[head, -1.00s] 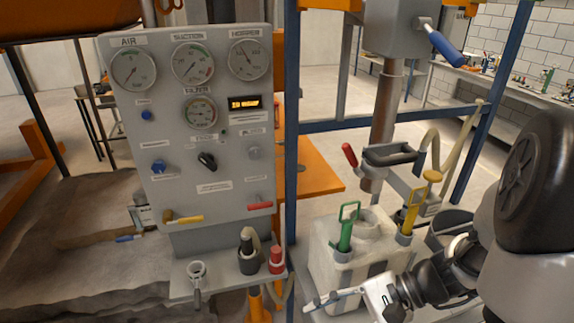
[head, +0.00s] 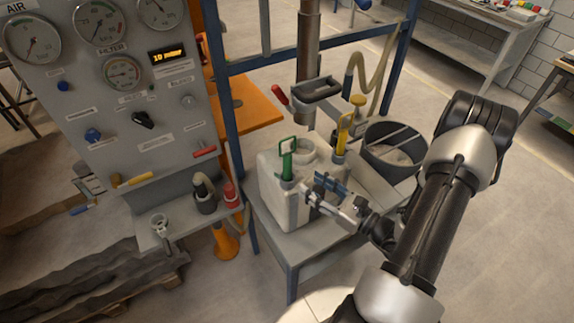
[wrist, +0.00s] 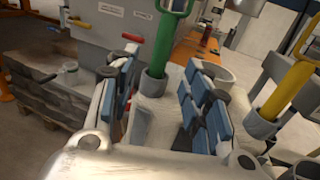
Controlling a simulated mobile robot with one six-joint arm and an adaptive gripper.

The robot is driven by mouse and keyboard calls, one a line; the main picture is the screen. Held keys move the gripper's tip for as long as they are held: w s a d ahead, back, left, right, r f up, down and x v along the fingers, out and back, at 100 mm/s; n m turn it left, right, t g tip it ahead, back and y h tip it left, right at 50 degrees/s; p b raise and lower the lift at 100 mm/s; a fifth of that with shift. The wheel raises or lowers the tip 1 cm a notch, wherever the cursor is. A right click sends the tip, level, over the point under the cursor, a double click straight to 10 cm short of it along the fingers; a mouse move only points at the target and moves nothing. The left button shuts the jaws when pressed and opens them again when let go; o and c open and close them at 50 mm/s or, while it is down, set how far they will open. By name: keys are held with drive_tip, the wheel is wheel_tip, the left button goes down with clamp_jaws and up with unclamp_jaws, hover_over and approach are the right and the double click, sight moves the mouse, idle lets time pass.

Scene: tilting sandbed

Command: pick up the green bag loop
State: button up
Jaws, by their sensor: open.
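The green bag loop (head: 287,158) stands upright in a grey holder at the left front of a white container (head: 269,180). In the wrist view the green loop (wrist: 159,46) rises between and beyond the two blue-padded fingers, its top cut off by the picture edge. My gripper (head: 315,190) is open and empty, just right of and in front of the loop in the head view. In the wrist view my gripper (wrist: 160,96) has a finger on each side of the loop's holder. I cannot tell whether the fingers touch anything.
A yellow loop (head: 343,134) stands in its own holder to the right. A black-handled clamp (head: 316,90) is behind the container. A dark round bin (head: 388,143) is at the right. A blue frame post (head: 222,85) and the gauge panel (head: 105,130) stand to the left.

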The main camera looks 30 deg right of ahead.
sight(288, 166)
drive_tip(key=x, duration=1)
drive_tip(key=shift+w+r+p, duration=0.2)
drive_tip(key=shift+w+p, duration=0.1)
drive_tip(key=shift+w, duration=0.05)
clamp_jaws()
